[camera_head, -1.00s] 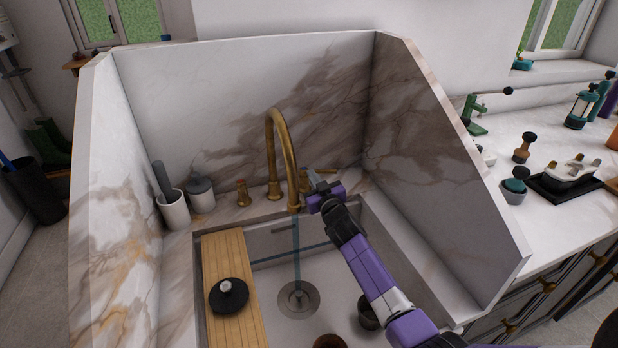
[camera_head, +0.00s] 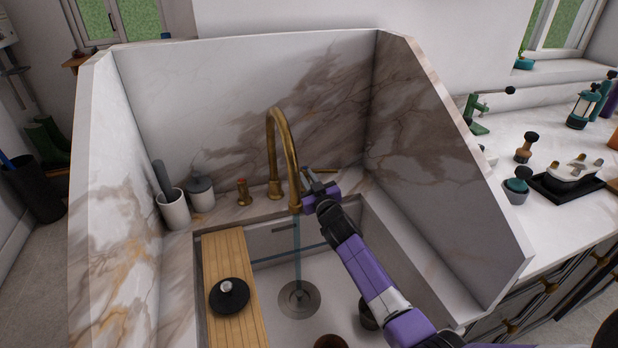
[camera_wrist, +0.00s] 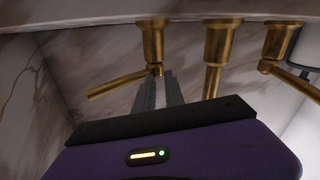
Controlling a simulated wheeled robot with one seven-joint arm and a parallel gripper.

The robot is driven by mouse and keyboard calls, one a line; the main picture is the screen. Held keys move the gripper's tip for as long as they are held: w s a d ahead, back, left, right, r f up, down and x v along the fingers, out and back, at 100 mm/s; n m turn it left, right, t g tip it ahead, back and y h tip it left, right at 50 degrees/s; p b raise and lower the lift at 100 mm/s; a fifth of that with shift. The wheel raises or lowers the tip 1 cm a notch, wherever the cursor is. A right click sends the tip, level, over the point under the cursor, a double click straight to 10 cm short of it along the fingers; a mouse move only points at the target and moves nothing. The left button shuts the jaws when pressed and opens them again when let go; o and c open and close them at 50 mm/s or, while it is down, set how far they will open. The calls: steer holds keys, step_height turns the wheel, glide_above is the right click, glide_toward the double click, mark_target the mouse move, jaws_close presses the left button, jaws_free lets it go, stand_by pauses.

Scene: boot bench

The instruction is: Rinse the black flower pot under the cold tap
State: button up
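A dark pot (camera_head: 368,314), possibly the black flower pot, is in the sink, partly hidden by my arm. The brass spout (camera_head: 284,150) sends a thin bluish stream of water (camera_head: 297,250) down to the drain; the pot is right of the stream. My gripper (camera_head: 309,180) is at the right-hand tap lever (camera_head: 323,170), just right of the spout. In the wrist view its two grey fingers (camera_wrist: 158,88) are close together beside the lever (camera_wrist: 115,86), tips at the lever's base. Whether they grip it is unclear.
A wooden board (camera_head: 222,255) spans the sink's left side, with a black knobbed disc (camera_head: 229,296) on it. A red-marked tap (camera_head: 242,190) stands left of the spout. A brownish round thing (camera_head: 330,342) shows at the bottom edge. High marble walls surround the sink.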

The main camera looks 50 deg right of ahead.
mark_target(331, 172)
steer(key=shift+s+d+r, duration=0.15)
steer(key=shift+s+d, duration=0.2)
steer(key=shift+d, duration=0.25)
steer(key=shift+w+a, duration=0.1)
steer(key=shift+a, duration=0.1)
steer(key=shift+s+d+r+p, duration=0.1)
steer(key=shift+s+d+p, duration=0.3)
steer(key=shift+s+p, duration=0.55)
steer(key=s+d+p, duration=0.1)
steer(key=p, duration=0.1)
steer(key=s+p, duration=0.2)
steer(key=s+d+p, duration=0.1)
steer(key=p, duration=0.1)
steer(key=shift+s+d, duration=0.35)
steer(key=shift+s, duration=0.05)
steer(key=shift+s+d+p, duration=0.35)
steer(key=shift+s+p, duration=0.3)
steer(key=shift+p, duration=0.15)
steer(key=shift+w+a+f, duration=0.1)
steer(key=shift+a+f, duration=0.1)
steer(key=shift+a, duration=0.05)
